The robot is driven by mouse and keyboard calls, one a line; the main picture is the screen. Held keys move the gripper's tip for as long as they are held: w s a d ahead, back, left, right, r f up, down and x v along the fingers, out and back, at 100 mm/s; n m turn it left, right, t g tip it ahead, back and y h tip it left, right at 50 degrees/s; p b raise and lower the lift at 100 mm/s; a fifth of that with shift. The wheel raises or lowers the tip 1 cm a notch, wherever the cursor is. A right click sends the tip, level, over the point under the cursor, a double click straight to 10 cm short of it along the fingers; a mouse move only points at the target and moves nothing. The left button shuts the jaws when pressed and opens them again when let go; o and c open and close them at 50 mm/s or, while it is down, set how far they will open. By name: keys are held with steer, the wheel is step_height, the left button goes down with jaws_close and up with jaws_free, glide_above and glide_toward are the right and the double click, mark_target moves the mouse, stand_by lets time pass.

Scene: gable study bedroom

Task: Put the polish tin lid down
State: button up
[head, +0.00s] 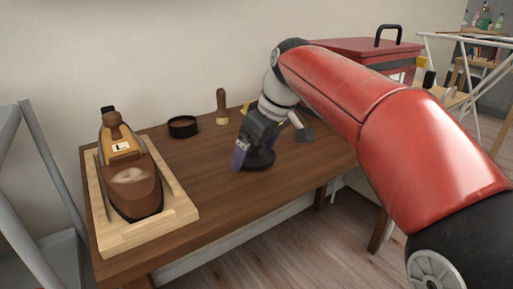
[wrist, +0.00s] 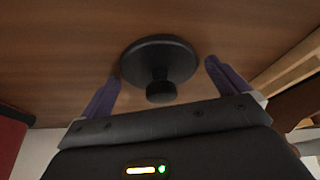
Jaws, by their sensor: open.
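The polish tin lid (wrist: 158,58) is a dark round disc with a small knob in its middle. In the wrist view it lies on the brown wooden table, between and just ahead of my fingers. My gripper (wrist: 160,85) is open, with a purple finger on each side of the lid and a gap to each. In the head view my gripper (head: 252,164) is low over the middle of the table, and the lid (head: 262,161) shows partly behind it. A dark round open tin (head: 183,127) with brown content stands farther back on the table.
A brown shoe (head: 132,185) sits in a pale wooden tray (head: 185,213) at the table's left. A wooden-handled brush (head: 222,107) stands at the back. A red box (head: 365,50) is behind my arm. The table (head: 215,200) is bare at its front middle.

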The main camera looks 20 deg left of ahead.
steer(key=shift+r, duration=0.15)
steer(key=p+v, duration=0.3)
steer(key=v, duration=0.9)
steer(key=shift+d, duration=0.15)
steer(key=s+d+f+m+t+h, duration=0.2)
steer(key=s+d+f+m, duration=0.6)
steer(key=d+f, duration=0.4)
steer(key=s+d+f+m+t+h, duration=0.2)
steer(key=s+d+f+m, duration=0.3)
steer(key=s+d+f, duration=0.7)
step_height(320, 180, up, 7)
steer(key=w+d+p, duration=0.1)
steer(key=p, duration=0.3)
steer(key=shift+w+f, duration=0.15)
